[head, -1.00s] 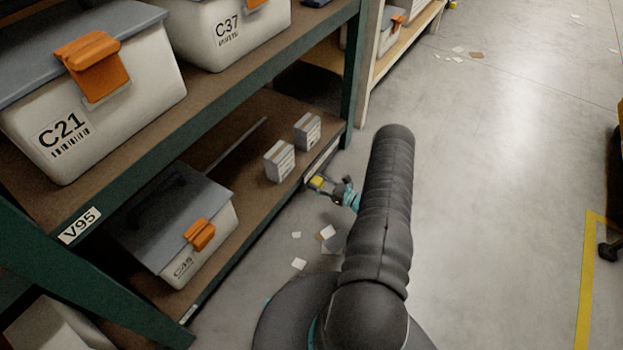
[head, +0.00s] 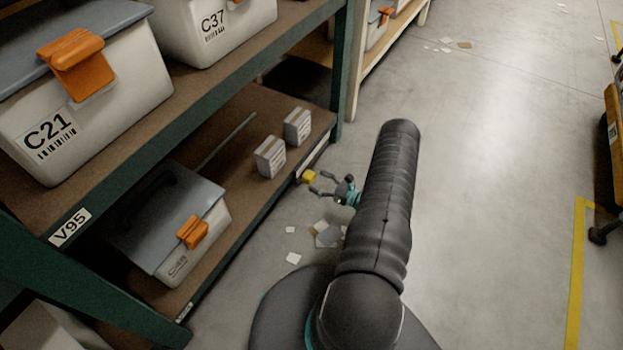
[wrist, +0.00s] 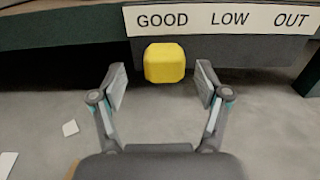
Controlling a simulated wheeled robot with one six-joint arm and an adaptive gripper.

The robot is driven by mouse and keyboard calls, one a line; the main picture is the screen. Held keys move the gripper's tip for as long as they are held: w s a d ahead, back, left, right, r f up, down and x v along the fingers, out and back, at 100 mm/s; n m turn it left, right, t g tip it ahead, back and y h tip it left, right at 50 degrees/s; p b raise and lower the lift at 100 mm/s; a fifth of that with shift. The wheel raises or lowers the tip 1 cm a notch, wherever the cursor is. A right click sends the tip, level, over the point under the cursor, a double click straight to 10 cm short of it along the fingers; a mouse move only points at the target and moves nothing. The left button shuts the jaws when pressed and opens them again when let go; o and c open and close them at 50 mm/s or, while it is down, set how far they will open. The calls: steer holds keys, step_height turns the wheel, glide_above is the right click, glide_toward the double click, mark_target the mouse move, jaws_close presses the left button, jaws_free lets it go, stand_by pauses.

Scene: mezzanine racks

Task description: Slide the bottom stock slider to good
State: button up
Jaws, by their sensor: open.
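The stock slider is a yellow block (wrist: 164,63) on the front edge of the lower shelf. In the wrist view it sits under the word GOOD on a white label strip (wrist: 222,19) that reads GOOD, LOW, OUT from left to right. The yellow block also shows in the head view (head: 309,177). My gripper (wrist: 162,86) is open, with one finger on each side of the block and slightly short of it. A gap shows between each finger and the block. In the head view my gripper (head: 318,184) is just right of the block, apart from it.
Two small grey boxes (head: 270,157) stand on the lower shelf (head: 232,140) above the slider. A grey-lidded bin (head: 195,262) sits further left on that shelf. Paper scraps (head: 327,235) lie on the floor below my gripper. The aisle floor to the right is open.

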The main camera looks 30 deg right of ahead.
steer(key=v, duration=0.8)
stand_by(0.4)
